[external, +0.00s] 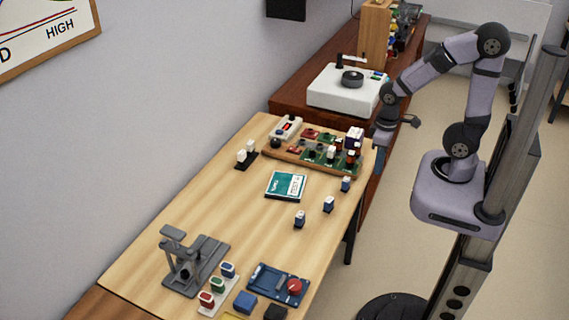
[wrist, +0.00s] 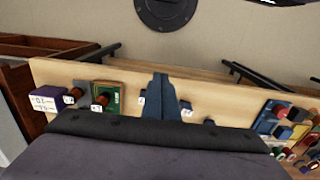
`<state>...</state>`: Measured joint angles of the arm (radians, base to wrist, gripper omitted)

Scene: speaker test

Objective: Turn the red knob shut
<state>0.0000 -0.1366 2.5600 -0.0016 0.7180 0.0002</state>
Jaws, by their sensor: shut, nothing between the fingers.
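The red knob (external: 295,286) is a round red cap on a blue board (external: 262,281) at the near end of the wooden table. In the wrist view, a red round part that looks like this knob (wrist: 281,112) shows at the right edge on the blue board (wrist: 266,122). My gripper (external: 377,160) is beside the table's right edge near its far end, well away from the knob. In the wrist view my gripper (wrist: 161,76) has its dark fingers together and holds nothing. The knob's turn position is too small to tell.
A grey metal fixture (external: 190,264) and several coloured blocks stand near the blue board. A teal-and-white box (external: 286,186) lies mid-table, with small blue-and-white pieces (external: 328,204) along the right side. A component board (external: 290,152) fills the far end. A turntable (external: 345,90) stands beyond.

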